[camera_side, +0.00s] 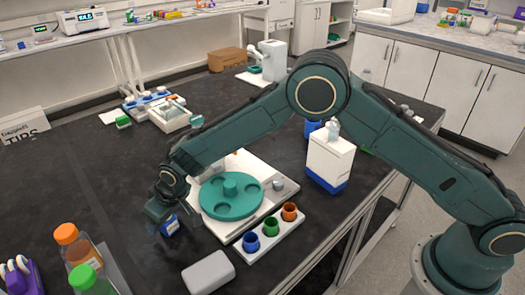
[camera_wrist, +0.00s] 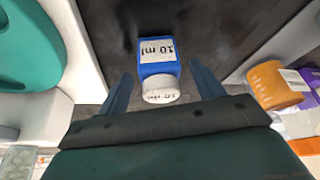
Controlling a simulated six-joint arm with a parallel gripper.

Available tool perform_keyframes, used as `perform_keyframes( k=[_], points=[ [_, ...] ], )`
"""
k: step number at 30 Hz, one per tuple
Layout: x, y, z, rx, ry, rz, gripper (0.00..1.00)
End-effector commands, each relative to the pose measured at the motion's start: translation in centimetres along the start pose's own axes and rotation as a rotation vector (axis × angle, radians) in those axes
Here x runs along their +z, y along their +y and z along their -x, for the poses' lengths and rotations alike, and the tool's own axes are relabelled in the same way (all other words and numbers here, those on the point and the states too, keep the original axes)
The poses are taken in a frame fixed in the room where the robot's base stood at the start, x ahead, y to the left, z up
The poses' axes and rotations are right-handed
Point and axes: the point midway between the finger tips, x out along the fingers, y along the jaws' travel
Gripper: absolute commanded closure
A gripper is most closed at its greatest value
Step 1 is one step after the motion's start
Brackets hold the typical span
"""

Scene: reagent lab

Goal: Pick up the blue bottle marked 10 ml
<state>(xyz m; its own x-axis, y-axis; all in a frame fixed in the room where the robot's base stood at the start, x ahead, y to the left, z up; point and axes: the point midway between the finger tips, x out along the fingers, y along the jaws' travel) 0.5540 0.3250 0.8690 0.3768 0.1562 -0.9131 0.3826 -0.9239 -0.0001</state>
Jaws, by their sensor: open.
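The blue bottle marked 10 ml (camera_wrist: 158,52) stands on the black bench, with a white cap and a white label. In the wrist view it lies between the two open fingers of my gripper (camera_wrist: 160,85), with a gap to each finger. In the side view the bottle (camera_side: 171,227) shows just under my gripper (camera_side: 165,215), which is low over the bench. The gripper hides part of the bottle there. Whether the fingertips reach level with the bottle's body I cannot tell.
A green round rotor (camera_side: 231,196) on a white base stands right of the bottle. A rack (camera_side: 270,238) with blue, green and orange vials is nearby, and a grey box (camera_side: 208,272) lies in front. Orange-capped (camera_side: 72,245) and green-capped (camera_side: 90,282) bottles stand at left.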

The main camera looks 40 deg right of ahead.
Motion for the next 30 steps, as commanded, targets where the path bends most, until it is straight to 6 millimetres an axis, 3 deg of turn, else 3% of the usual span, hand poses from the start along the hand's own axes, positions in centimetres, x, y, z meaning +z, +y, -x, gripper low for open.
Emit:
perform_keyframes(
  k=[5, 19, 20, 27, 30],
  points=[
    [0.02, 0.01, -0.86, 0.000, 0.000, 0.000, 0.33],
    [0.00, 0.01, -0.85, 0.000, 0.001, 0.000, 0.33],
    [0.00, 0.01, -0.85, 0.000, 0.001, 0.000, 0.35],
    [0.00, 0.01, -0.84, 0.000, 0.001, 0.000, 0.82],
    [-0.02, 0.00, -0.83, 0.000, 0.001, 0.000, 0.84]
  ],
)
